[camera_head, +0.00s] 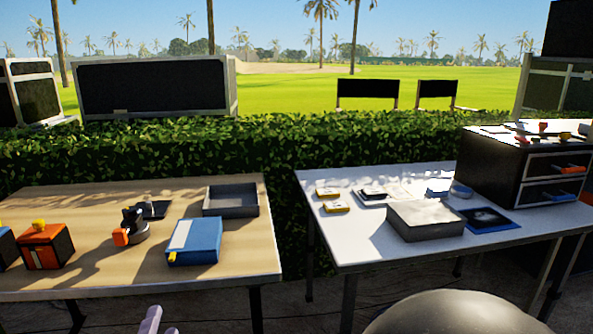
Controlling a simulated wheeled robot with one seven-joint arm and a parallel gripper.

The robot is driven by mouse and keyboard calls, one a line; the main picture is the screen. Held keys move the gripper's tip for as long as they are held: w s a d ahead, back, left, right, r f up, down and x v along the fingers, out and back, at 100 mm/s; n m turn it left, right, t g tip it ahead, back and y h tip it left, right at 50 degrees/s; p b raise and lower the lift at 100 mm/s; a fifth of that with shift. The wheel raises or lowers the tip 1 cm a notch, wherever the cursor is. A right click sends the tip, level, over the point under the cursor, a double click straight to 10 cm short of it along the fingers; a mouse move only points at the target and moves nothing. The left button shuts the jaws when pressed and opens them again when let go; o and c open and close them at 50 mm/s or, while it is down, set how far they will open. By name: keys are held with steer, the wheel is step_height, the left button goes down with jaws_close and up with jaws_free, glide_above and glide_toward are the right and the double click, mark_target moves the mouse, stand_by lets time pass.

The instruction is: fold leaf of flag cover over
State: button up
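I cannot tell for certain which thing is the flag cover. A flat blue piece with a dark panel (487,219) lies on the white table, at the right of a grey box. A blue case (194,242) with a pale strip on top and a yellow tab at its front lies on the wooden table. Two pale lilac prongs, which look like the tips of my gripper (160,325), show at the bottom edge, in front of and below the wooden table. They are cut off, so their opening is unclear. They touch nothing that I can see.
The wooden table (100,275) also bears a grey tray (231,200), a black-and-orange device (131,228) and an orange-black case (45,246). The white table (375,262) bears a grey box (425,220), small yellow-edged items (336,207) and a drawer unit (490,165). A gap separates the tables.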

steer(key=w+d+f+n+g+y, duration=0.1)
steer(key=w+d+f+n+g, duration=0.6)
steer(key=w+d+f, duration=0.5)
steer(key=s+d+f+n+g+h, duration=0.1)
steer(key=s+d+f+n+g, duration=0.15)
steer(key=d, duration=0.45)
steer(key=s+d+f+n+g+h, duration=0.1)
steer(key=s+d+f+g+h, duration=0.15)
steer(key=d, duration=0.55)
steer(key=s+d+f+n+g+h, duration=0.1)
steer(key=s+d+f+n+g, duration=0.15)
steer(key=d, duration=0.45)
steer(key=w+p+v, duration=0.3)
steer(key=p+v, duration=1.4)
steer(key=p, duration=0.1)
steer(key=w+r+p+v, duration=0.1)
steer(key=w+p+v, duration=0.2)
steer(key=p+v, duration=1.4)
steer(key=shift+w+d+r+m+p, duration=0.25)
steer(key=shift+d+r+m+p, duration=0.15)
steer(key=shift+d+r+p, duration=0.25)
steer(key=shift+a, duration=0.1)
jaws_close()
